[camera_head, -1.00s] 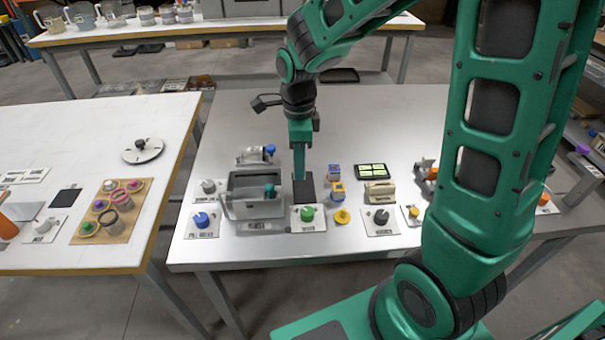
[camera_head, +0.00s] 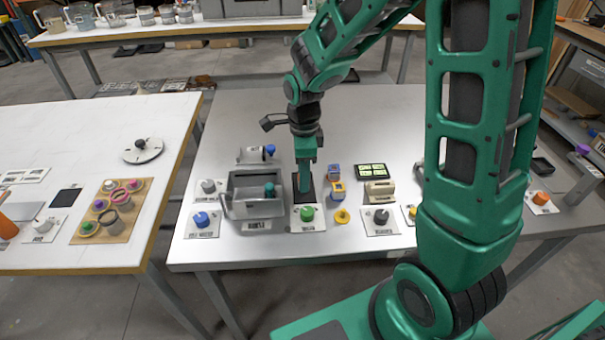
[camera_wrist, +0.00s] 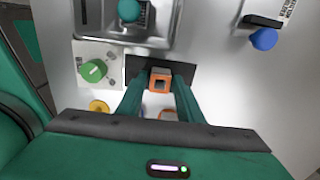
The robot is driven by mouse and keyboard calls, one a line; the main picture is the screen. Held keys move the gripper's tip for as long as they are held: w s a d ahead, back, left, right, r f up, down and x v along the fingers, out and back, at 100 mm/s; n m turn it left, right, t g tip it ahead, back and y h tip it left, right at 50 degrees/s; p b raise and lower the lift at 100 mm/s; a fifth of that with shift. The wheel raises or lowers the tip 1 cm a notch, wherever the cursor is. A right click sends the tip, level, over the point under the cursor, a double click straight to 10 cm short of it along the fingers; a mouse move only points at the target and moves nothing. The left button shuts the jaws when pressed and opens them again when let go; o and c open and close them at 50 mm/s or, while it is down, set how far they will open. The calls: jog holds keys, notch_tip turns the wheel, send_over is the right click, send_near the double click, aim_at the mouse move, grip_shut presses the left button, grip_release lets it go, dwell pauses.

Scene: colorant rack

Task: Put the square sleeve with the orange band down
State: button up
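The square sleeve with the orange band (camera_wrist: 160,80) shows in the wrist view between the fingertips of my gripper (camera_wrist: 160,83), which look closed against its sides. It is over the edge of a dark pad (camera_wrist: 132,70). In the head view my gripper (camera_head: 305,186) points down at the dark pad (camera_head: 318,183), between the grey open bin and two small square sleeves. The held sleeve is hidden there. I cannot tell whether it touches the pad.
The grey bin (camera_head: 240,205) stands close left of my gripper. A green knob (camera_head: 307,213) on a plate is just in front. A blue-topped square sleeve (camera_head: 333,171), a yellow-banded one (camera_head: 338,190) and a yellow ring (camera_head: 342,215) are close on the right. The back of the table is clear.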

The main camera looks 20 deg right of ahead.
jog(key=shift+o, duration=0.3)
jog(key=shift+r, duration=0.1)
notch_tip(320, 180, up, 12)
jog(key=s+d+n, duration=0.7)
jog(key=s+d, duration=0.1)
jog(key=s, duration=0.4)
jog(key=s+d+n, duration=0.8)
jog(key=s+d, duration=0.1)
jog(key=s, duration=0.3)
jog(key=shift+s+r, duration=0.15)
jog(key=shift+r, duration=0.2)
jog(key=shift+w+d+f, duration=0.1)
jog(key=shift+w+f, duration=0.15)
jog(key=shift+w, duration=0.35)
